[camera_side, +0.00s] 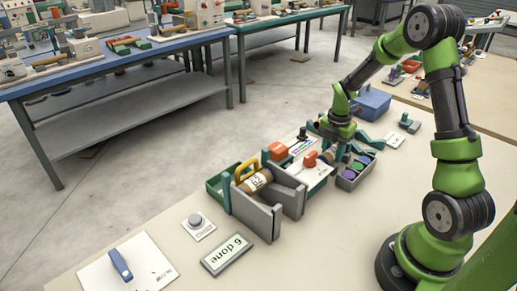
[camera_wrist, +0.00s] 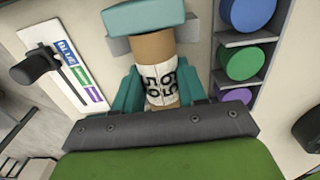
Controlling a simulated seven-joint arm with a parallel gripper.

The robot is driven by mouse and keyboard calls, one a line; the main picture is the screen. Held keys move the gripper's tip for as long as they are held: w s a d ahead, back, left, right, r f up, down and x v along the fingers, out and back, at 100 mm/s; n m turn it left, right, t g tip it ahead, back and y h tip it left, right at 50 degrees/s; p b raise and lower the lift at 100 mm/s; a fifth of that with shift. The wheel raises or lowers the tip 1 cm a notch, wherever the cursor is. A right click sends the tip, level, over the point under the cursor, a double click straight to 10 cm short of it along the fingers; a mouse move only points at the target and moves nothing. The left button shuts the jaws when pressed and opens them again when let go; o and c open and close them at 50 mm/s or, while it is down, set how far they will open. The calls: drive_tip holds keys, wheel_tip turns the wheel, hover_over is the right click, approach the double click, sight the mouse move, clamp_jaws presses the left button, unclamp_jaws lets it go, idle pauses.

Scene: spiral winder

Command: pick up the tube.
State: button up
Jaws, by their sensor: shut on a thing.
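In the wrist view a brown cardboard tube (camera_wrist: 153,47) with a white label bearing black digits stands between the teal fingers of my gripper (camera_wrist: 160,92). The fingers are shut on it, one on each side. A teal piece crosses the tube's far end, and the near end is hidden behind my dark gripper bracket. In the side view my gripper (camera_side: 340,152) is low over the bench beside the disc rack; the held tube is hard to make out there. Another brown labelled tube (camera_side: 257,181) lies in the grey holder (camera_side: 262,218) to the left.
A rack (camera_wrist: 240,40) with blue, green and purple discs is close on the right; it also shows in the side view (camera_side: 347,185). A lever panel (camera_wrist: 72,70) with coloured labels is on the left. A "6 done" display (camera_side: 227,255) and a button (camera_side: 196,221) are on the front bench.

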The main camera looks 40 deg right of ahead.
sight(331, 149)
drive_tip(key=shift+r, duration=0.15)
drive_tip(key=r, duration=0.9)
drive_tip(key=shift+w+a+r, duration=0.2)
drive_tip(key=shift+a, duration=0.05)
drive_tip(key=a+r+n, duration=0.1)
drive_tip(key=a, duration=0.2)
drive_tip(key=a+r+n, duration=0.1)
drive_tip(key=a+r, duration=0.1)
drive_tip(key=a, duration=0.2)
drive_tip(key=a+r, duration=0.1)
drive_tip(key=a, duration=0.3)
drive_tip(key=shift+a+r+n, duration=0.25)
drive_tip(key=shift+r+n, duration=0.1)
drive_tip(key=shift+n, duration=0.05)
drive_tip(key=s+a+f+m, duration=0.2)
drive_tip(key=s+a+m, duration=0.1)
drive_tip(key=s+a, duration=1.1)
drive_tip(key=shift+w+a+f, duration=0.5)
drive_tip(key=shift+w+f, duration=0.35)
drive_tip(key=shift+w, duration=1.5)
drive_tip(key=shift+w+a+f, duration=0.5)
drive_tip(key=shift+w+f, duration=0.35)
drive_tip(key=shift+w, duration=1.45)
drive_tip(key=shift+w+a+f, duration=0.5)
drive_tip(key=shift+w+f, duration=0.35)
drive_tip(key=shift+w, duration=1.5)
